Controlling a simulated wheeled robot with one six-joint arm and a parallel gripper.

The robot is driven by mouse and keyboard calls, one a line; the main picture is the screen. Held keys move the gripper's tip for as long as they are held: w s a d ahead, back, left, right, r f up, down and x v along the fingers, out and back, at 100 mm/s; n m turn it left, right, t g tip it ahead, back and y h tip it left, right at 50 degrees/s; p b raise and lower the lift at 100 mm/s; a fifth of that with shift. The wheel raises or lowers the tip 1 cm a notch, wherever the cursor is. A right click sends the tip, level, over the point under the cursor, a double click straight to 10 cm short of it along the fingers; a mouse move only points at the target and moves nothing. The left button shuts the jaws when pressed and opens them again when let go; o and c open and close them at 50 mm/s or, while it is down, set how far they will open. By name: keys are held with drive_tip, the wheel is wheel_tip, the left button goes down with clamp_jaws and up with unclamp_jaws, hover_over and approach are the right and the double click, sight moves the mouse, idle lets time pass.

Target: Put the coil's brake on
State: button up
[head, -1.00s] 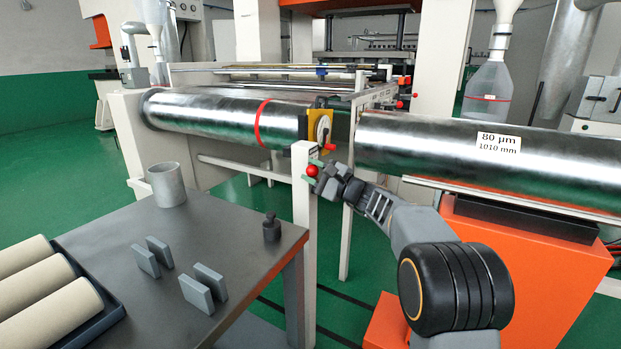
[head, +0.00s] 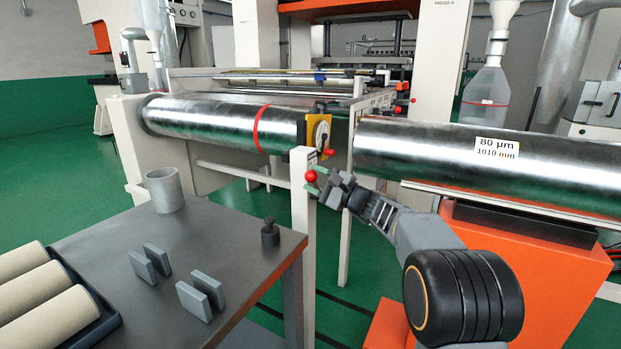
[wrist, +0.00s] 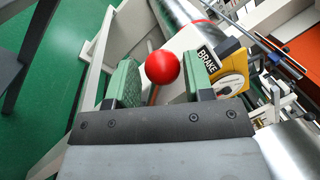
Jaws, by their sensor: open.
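The coil (head: 210,122) is a shiny metal roll with a red band, on its stand at the middle left. At its right end is a yellow plate (head: 311,130) with a round dial; it also shows in the wrist view (wrist: 236,74). A red ball knob (head: 311,176) sits on a thin lever beside the white post. In the wrist view the knob (wrist: 162,67) is between the green fingers, beside a label reading BRAKE (wrist: 208,58). My gripper (head: 315,181) is open around it, with a gap visible at the right finger; left-side contact is unclear.
A second roll (head: 480,158) labelled 80 µm lies at right over an orange base. The white post (head: 303,230) stands close to my gripper. A dark table (head: 215,235) at front left holds a grey cup (head: 165,190), grey blocks and a small weight (head: 270,233).

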drive_tip(key=p+v, duration=0.1)
drive_tip(key=v, duration=1.1)
drive_tip(key=shift+s+d, duration=0.1)
drive_tip(key=shift+r, duration=0.15)
drive_tip(key=s+a+r+n+g+h+p, duration=0.3)
drive_tip(key=s+a+g+p, duration=0.1)
drive_tip(key=s+p, duration=0.4)
drive_tip(key=s+a+r+n+g+h+p, duration=0.3)
drive_tip(key=s+a+r+n+g+p, duration=0.1)
drive_tip(key=s+p, duration=0.4)
drive_tip(key=s+d+r+n+h+p, duration=0.5)
drive_tip(key=s+h+p, duration=0.5)
drive_tip(key=p, duration=0.3)
drive_tip(key=shift+s+d+r+n+g, duration=0.3)
drive_tip(key=shift+s+d+n, duration=0.2)
drive_tip(key=shift+d+n, duration=0.55)
drive_tip(key=shift+d+m, duration=0.1)
drive_tip(key=shift+m, duration=0.15)
